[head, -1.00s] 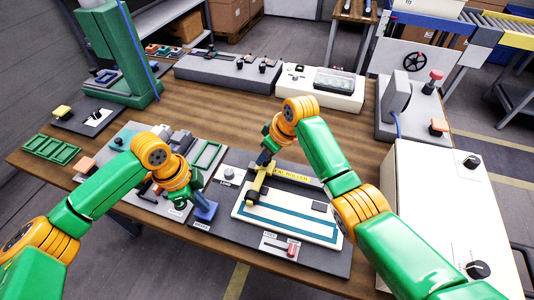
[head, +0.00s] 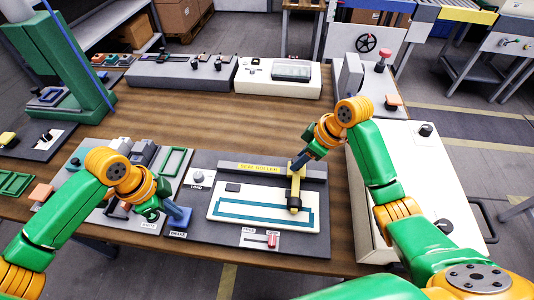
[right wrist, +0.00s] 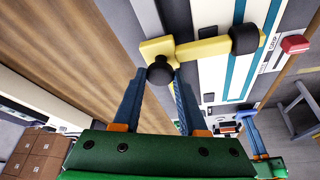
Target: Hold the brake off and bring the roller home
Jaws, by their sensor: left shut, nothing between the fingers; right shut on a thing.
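The yellow roller arm (head: 296,176) with its black roller (head: 294,203) stands at the right end of the white plate with a teal outline (head: 225,218), on the panel marked seal roller. My right gripper (head: 300,160) is shut on the roller's black knob (right wrist: 160,72), at the arm's rear end; the roller also shows in the right wrist view (right wrist: 244,38). The blue brake pedal (head: 181,218) is at the panel's left front, behind its brake label. My left gripper (head: 169,207) is shut and empty at the pedal; whether it presses it down is unclear.
A red lever (head: 271,240) sits on a labelled plate at the panel's front. A grey knob (head: 198,175) is at its left rear. A white cabinet (head: 410,180) stands close on the right. The wooden table (head: 200,118) is bare behind the panel.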

